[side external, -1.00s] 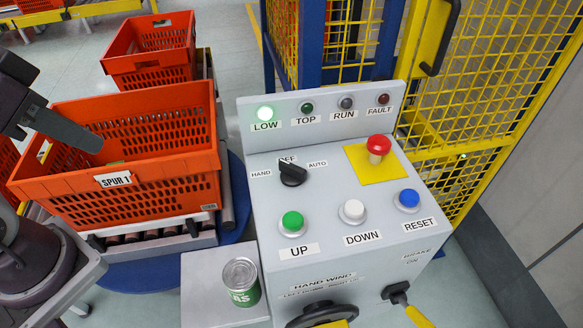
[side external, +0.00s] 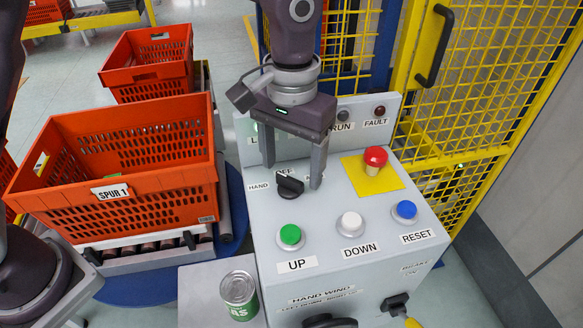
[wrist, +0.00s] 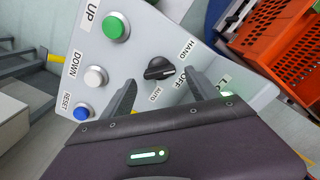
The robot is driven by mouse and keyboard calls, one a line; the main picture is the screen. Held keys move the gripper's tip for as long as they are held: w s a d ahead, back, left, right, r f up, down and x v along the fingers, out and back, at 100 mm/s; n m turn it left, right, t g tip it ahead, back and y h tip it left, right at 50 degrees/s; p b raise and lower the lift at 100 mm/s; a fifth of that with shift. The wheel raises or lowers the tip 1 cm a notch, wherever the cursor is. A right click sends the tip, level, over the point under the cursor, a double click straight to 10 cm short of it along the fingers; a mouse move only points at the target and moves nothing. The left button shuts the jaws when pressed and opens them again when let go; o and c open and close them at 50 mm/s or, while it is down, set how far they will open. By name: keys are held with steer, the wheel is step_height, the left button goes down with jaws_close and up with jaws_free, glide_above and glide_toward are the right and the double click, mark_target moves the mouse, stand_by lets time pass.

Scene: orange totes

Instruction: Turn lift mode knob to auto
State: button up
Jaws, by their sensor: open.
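The black lift mode knob (side external: 290,187) sits on the grey control panel with labels HAND, OFF and AUTO around it. Its ridge is angled up-left, its upper end by the OFF label; the exact setting is hard to read. My gripper (side external: 292,177) is open, pointing down over the panel, with one finger on each side of the knob in the picture. The right finger covers most of the AUTO label. In the wrist view the knob (wrist: 160,69) shows between the open fingertips (wrist: 164,78); contact is not visible.
Green UP (side external: 290,236), white DOWN (side external: 351,223) and blue RESET (side external: 404,210) buttons lie nearer the front. A red mushroom button (side external: 375,158) stands on a yellow plate to the right. My gripper hides some panel lamps. An orange tote (side external: 120,190) is left; a can (side external: 239,294) stands at front.

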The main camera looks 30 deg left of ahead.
steer(key=shift+f, duration=0.9)
steer(key=shift+c, duration=0.4)
steer(key=c, duration=1.3)
